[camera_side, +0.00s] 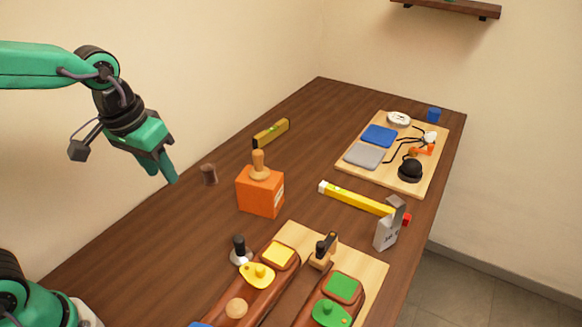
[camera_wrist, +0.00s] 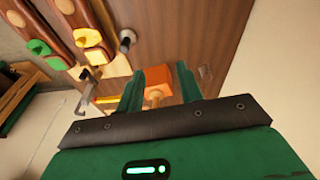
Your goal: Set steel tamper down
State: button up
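The steel tamper (camera_side: 241,251), with a black handle and a shiny metal base, stands upright on the brown table, left of the yellow-topped wooden piece. In the wrist view it (camera_wrist: 127,39) shows near the top, beyond my fingers. My gripper (camera_side: 164,176) is raised over the left side of the table, well apart from the tamper. In the wrist view its two green fingers (camera_wrist: 159,78) are spread, with nothing held between them.
An orange block (camera_side: 260,193) with a wooden-handled piece on top stands mid-table. A brown cylinder (camera_side: 209,174) is near my gripper.

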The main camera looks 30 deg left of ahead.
jog(key=w+d+f+g, duration=0.3)
jog(key=w+d+f, duration=0.2)
jog(key=d+f, duration=0.1)
jog(key=n+g+y, duration=0.1)
send_over(240, 238)
jog(key=w, duration=0.1)
notch_tip(240, 238, down, 6)
jog(key=shift+s+f, duration=0.2)
jog(key=shift+f, duration=1.2)
jog(key=shift+s+a+f, duration=0.1)
jog(key=shift+s+f, duration=0.1)
jog(key=shift+f, duration=1.1)
jog(key=shift+s+f, duration=0.2)
jog(key=shift+f, duration=1.05)
grip_shut()
